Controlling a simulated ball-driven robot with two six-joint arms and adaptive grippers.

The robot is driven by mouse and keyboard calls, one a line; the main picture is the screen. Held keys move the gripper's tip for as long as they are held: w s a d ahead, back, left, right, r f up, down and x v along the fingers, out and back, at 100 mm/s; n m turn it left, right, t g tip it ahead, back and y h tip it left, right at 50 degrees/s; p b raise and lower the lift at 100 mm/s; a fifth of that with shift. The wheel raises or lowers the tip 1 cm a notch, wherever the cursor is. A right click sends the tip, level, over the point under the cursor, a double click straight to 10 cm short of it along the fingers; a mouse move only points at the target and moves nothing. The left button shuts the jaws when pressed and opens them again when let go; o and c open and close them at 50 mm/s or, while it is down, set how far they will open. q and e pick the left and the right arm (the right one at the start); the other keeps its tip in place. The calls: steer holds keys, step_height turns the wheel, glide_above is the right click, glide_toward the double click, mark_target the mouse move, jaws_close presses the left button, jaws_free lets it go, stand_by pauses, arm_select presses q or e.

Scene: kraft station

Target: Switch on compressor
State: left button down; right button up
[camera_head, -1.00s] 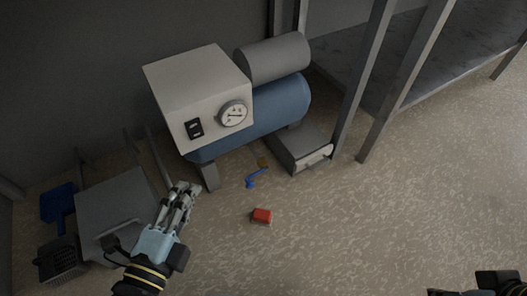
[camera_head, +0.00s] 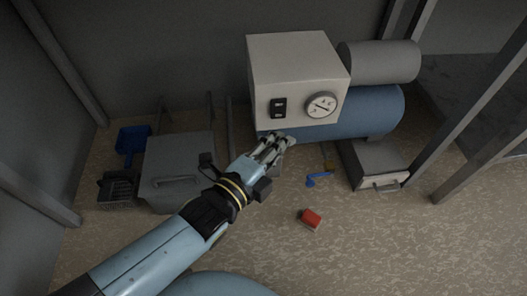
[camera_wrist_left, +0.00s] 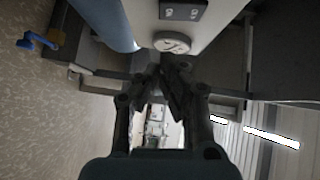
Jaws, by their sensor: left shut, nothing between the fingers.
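The compressor has a pale box (camera_head: 290,60) with a black switch (camera_head: 278,108) and a round gauge (camera_head: 321,104) on its front, above a blue tank (camera_head: 375,112). My left gripper (camera_head: 287,141) is shut and empty, just below the switch in the head view. In the left wrist view the left gripper (camera_wrist_left: 165,72) points toward the box, with the switch (camera_wrist_left: 184,9) and gauge (camera_wrist_left: 172,42) above its fingertips. Whether the fingers touch the box cannot be told. The switch's position is too small to read. My right gripper is not in view.
A grey bin (camera_head: 178,165) stands left of the compressor, with a blue dustpan (camera_head: 131,142) beside it. A red block (camera_head: 310,218) and a blue valve-like piece (camera_head: 318,179) are on the floor. Metal posts (camera_head: 465,100) stand at right. The front right floor is clear.

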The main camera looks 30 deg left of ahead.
mark_target(279, 109)
arm_select(q)
steer(key=shift+w+a+f+b, duration=0.15)
steer(key=shift+w+a+b, duration=0.35)
steer(key=shift+w, duration=0.55)
steer(key=shift+w+a+f+b, duration=0.15)
steer(key=shift+w+a, duration=0.5)
steer(key=shift+w, duration=0.35)
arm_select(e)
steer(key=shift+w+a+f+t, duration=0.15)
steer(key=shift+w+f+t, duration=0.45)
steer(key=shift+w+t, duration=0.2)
